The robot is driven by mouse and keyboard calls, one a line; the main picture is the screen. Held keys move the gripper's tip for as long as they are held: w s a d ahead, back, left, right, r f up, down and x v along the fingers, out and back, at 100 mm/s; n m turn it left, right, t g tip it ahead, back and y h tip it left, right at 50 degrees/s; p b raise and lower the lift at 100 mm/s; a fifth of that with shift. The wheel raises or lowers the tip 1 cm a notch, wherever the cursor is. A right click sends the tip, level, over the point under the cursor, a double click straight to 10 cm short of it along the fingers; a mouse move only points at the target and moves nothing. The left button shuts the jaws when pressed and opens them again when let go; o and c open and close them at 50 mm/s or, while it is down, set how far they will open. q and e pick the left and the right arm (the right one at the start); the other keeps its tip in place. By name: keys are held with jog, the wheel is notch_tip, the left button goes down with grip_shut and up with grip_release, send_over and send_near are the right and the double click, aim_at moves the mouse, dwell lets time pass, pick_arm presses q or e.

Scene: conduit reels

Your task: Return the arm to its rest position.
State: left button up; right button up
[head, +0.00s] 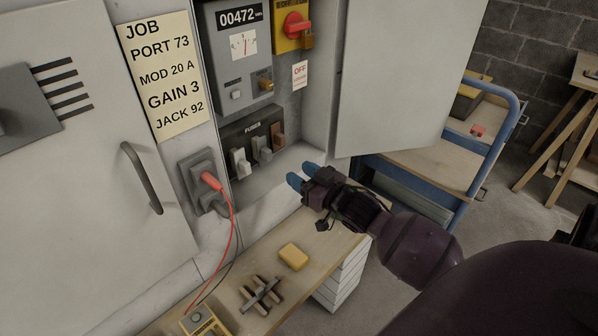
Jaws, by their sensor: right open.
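My right gripper (301,175) shows in the middle of the head view, with blue fingertips, at the end of my dark right arm. It is open, and nothing shows between its fingers. The fingertips are in front of the lower opening of the grey cabinet, to the right of the fuse block (251,146), and look apart from it. My left gripper does not show.
A wooden bench (225,297) below holds a yellow block (293,256) and a dark crossed tool (262,293). A red plug (211,181) sits in a wall socket, its lead hanging down. An open cabinet door (395,75) and blue cart (461,165) stand right.

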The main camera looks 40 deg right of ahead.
dwell(0.5)
pick_arm(q)
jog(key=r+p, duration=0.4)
jog(key=p, duration=0.1)
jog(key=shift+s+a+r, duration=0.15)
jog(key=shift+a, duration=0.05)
pick_arm(e)
jog(key=s+a+f+g+h, duration=0.1)
jog(key=s+a+f+g, duration=0.1)
jog(key=s, duration=0.7)
jog(key=s+a+f+g, duration=0.2)
jog(key=s+a+f, duration=0.2)
jog(key=s+f, duration=0.2)
jog(key=s+a+f+g+h, duration=0.1)
jog(key=s+f, duration=0.4)
jog(key=s, duration=0.6)
jog(key=shift+s+a+g+h, duration=0.3)
jog(key=shift+s+a+g, duration=0.05)
jog(key=shift+a+g, duration=0.55)
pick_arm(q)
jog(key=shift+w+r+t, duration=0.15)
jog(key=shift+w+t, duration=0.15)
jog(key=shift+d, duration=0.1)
pick_arm(e)
jog(key=shift+s+d+m, duration=0.1)
jog(key=shift+m, duration=0.2)
